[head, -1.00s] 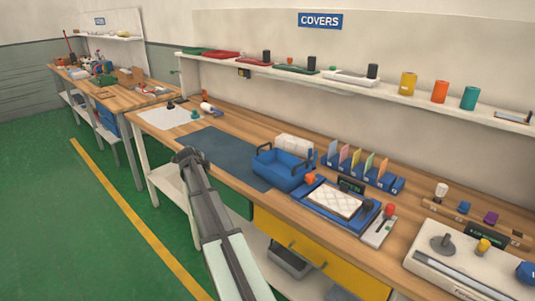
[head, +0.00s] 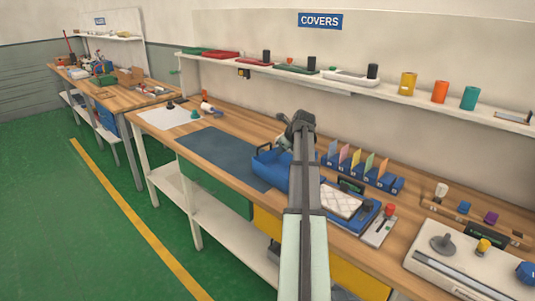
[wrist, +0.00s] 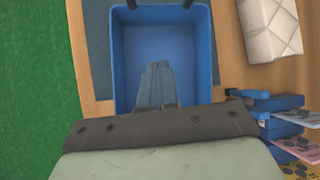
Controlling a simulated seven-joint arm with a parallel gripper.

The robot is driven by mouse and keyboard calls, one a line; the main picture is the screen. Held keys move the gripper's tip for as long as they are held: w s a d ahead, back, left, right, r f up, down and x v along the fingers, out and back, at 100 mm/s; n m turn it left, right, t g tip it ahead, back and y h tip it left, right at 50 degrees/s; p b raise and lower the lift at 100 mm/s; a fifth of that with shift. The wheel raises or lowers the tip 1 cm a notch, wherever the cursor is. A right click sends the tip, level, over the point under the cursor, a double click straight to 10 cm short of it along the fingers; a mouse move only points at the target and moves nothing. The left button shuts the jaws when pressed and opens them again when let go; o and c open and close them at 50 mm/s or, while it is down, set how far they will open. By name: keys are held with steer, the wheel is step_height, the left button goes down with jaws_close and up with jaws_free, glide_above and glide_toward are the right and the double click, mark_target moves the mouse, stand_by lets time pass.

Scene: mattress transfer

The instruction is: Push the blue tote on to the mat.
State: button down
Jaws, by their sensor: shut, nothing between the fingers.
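The blue tote (head: 268,168) stands upright on the bench at the right end of the dark blue-grey mat (head: 215,153). My arm hides its right part in the head view. In the wrist view, the empty tote (wrist: 203,60) lies below the camera, with mat (wrist: 98,45) showing along its left and upper right; it seems to overlap the mat's end. My gripper (head: 297,125) is raised near the tote's right side. In the wrist view, its shut fingers (wrist: 155,70) show against the tote's inside; I cannot tell their height above it.
A white quilted block (wrist: 270,30) stands behind the tote. A rack of coloured cards (head: 362,165) and a blue tray with a white quilted pad (head: 342,200) lie to the right. A white sheet (head: 168,117) lies left of the mat. The mat's middle is clear.

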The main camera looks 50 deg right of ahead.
steer(key=w+f, duration=0.1)
steer(key=w+f+t+y, duration=0.1)
steer(key=f, duration=0.1)
steer(key=w+d+f+t, duration=0.1)
steer(key=w, duration=0.1)
steer(key=shift+f+y, duration=0.2)
steer(key=shift+y, duration=0.2)
steer(key=w, duration=0.3)
steer(key=shift+a+f, duration=0.1)
steer(key=shift+f, duration=0.05)
steer(key=shift+w, duration=0.6)
steer(key=w, duration=1.3)
steer(key=shift+w+a, duration=0.2)
steer(key=shift+a, duration=0.1)
